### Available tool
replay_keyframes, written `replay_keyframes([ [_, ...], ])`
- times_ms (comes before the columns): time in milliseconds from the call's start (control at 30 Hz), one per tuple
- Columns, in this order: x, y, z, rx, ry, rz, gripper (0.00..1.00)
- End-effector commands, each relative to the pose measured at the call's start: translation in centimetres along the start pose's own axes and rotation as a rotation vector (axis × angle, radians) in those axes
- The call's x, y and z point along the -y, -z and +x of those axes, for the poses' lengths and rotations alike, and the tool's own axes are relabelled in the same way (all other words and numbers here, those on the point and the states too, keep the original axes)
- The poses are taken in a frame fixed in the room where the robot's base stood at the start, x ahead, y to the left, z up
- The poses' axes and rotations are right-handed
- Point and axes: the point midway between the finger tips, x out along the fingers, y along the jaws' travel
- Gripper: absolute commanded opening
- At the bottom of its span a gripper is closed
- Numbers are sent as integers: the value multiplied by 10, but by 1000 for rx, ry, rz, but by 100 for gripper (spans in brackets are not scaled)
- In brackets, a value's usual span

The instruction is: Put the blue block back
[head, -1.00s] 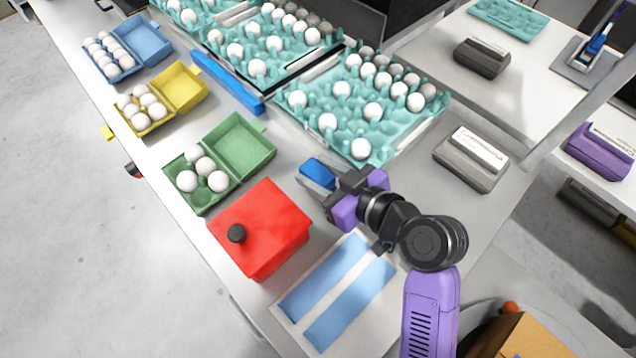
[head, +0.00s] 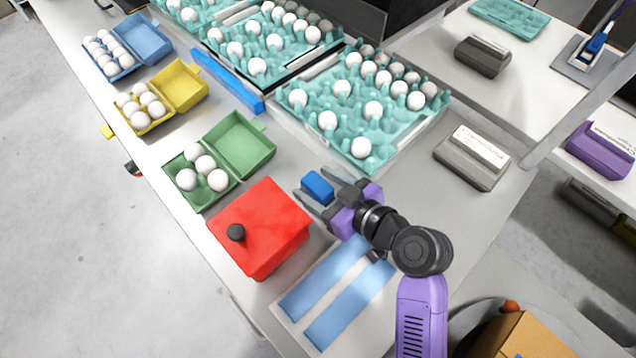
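The blue block (head: 318,186) sits on the white table, between the green egg carton and the large teal egg tray at the front. My gripper (head: 313,182) is open, with its two fingers spread on either side of the block. I see a gap between the block and the lower finger. Contact with the upper finger is hard to tell.
A red box with a black knob (head: 262,228) stands close by, lower left. The green carton (head: 240,143) holds several eggs. The teal tray (head: 425,133) is behind. A mat with blue strips (head: 290,318) lies in front. A grey device (head: 470,162) sits right.

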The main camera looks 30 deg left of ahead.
Motion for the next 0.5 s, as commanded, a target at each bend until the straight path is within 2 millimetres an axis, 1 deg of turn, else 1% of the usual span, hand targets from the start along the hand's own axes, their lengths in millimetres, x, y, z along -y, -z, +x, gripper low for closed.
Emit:
replay_keyframes([
  [367, 0, 3, -1, 0, 0, 0, 61],
  [400, 0, 5, -2, 0, 0, 0, 61],
  [433, -1, 2, -6, -1, -2, 1, 61],
  [500, -1, 2, -16, -1, -2, 1, 61],
])
